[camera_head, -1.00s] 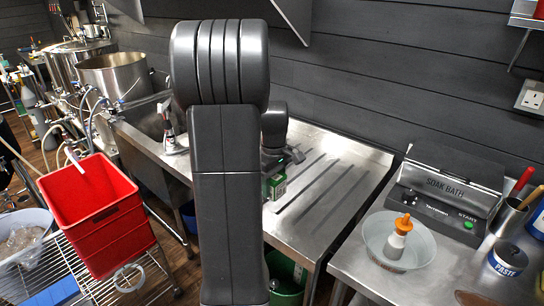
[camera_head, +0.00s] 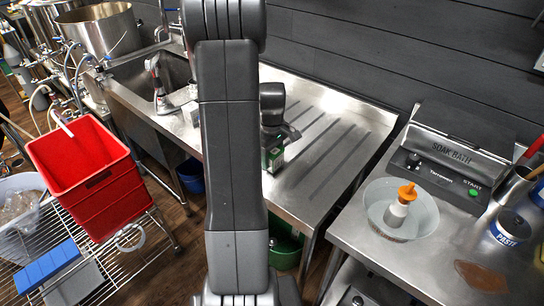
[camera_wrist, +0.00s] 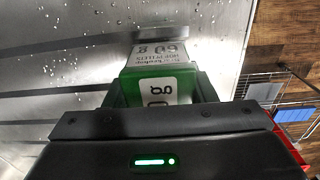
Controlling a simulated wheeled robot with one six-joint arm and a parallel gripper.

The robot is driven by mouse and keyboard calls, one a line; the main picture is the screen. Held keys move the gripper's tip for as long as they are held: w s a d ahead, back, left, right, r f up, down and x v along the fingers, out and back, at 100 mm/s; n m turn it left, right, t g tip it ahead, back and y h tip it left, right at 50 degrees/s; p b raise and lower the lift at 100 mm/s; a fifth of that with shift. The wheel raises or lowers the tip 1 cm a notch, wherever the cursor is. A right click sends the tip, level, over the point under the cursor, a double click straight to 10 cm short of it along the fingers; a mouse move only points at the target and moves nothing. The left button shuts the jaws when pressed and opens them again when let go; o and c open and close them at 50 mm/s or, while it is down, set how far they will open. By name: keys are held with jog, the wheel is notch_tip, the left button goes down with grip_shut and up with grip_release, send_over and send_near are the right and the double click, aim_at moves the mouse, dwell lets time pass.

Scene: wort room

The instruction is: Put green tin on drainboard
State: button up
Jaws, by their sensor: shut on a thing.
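The green tin (camera_head: 273,158) is at the near left part of the steel drainboard (camera_head: 325,165), partly hidden by my arm in the head view. In the wrist view the green tin (camera_wrist: 150,88), with a white label, sits between the fingers of my gripper (camera_wrist: 158,100). My gripper (camera_head: 281,143) is shut on the tin. The wet drainboard (camera_wrist: 60,60) lies close below the tin in the wrist view, with the tin's reflection on it. I cannot tell whether the tin touches it.
A steel sink (camera_head: 150,85) with a tap is left of the drainboard. A red crate (camera_head: 85,180) stands on a wire rack. The right bench holds the soak bath (camera_head: 455,160), a bowl (camera_head: 380,215) with an orange-capped bottle, and a paste tin (camera_head: 510,228). The ridged drainboard surface is largely clear.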

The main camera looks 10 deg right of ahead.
jog(key=shift+f, duration=0.4)
jog(key=shift+f, duration=0.25)
jog(key=o, duration=1.1)
jog(key=shift+r, duration=0.1)
jog(key=shift+r, duration=0.1)
notch_tip(320, 180, up, 12)
jog(key=shift+r, duration=0.1)
